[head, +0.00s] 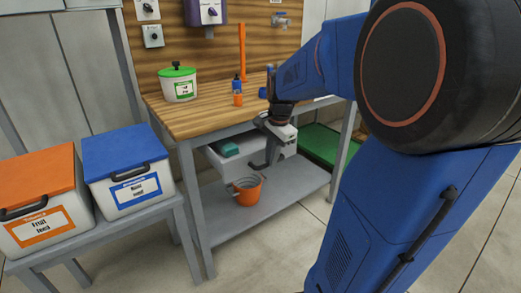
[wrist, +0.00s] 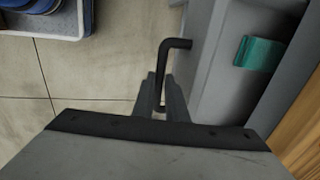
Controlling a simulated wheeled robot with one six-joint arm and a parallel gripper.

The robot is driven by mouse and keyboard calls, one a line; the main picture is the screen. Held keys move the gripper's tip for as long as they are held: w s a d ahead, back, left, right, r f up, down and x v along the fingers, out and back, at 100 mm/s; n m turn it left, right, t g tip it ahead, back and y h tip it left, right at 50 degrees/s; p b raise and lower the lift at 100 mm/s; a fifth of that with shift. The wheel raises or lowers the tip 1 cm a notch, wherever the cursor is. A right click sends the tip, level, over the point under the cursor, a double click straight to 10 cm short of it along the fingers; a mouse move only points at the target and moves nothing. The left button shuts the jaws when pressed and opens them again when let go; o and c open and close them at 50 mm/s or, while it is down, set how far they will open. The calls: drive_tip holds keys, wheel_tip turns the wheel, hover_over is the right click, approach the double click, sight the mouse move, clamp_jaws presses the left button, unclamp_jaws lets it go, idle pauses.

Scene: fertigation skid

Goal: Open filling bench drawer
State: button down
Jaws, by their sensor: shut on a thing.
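The filling bench (head: 190,122) has a wooden top and a grey frame. Its white-grey drawer (head: 232,168) hangs under the top and stands partly out, with a teal block (head: 228,147) inside. The wrist view also shows the drawer (wrist: 208,85) and the teal block (wrist: 259,51). The dark bar handle (wrist: 163,70) sticks out from the drawer front. My gripper (wrist: 161,98) is shut on the handle, its fingers on either side of the bar. In the head view my gripper (head: 268,165) is at the drawer front, partly hidden by my wrist.
An orange bucket (head: 246,190) stands on the lower shelf below the drawer. A white pot with a green lid (head: 179,84) and a small orange bottle (head: 238,92) stand on the bench top. Orange-lidded (head: 40,200) and blue-lidded (head: 127,165) boxes stand on a side table at left.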

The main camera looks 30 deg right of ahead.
drive_tip(key=s, duration=1)
drive_tip(key=shift+s+d, duration=0.15)
drive_tip(key=shift+d, duration=0.05)
drive_tip(key=c, duration=1.8)
unclamp_jaws()
drive_tip(key=shift+o, duration=0.2)
drive_tip(key=shift+r, duration=0.1)
drive_tip(key=s+r, duration=0.3)
drive_tip(key=r, duration=1.4)
drive_tip(key=shift+s+f, duration=0.1)
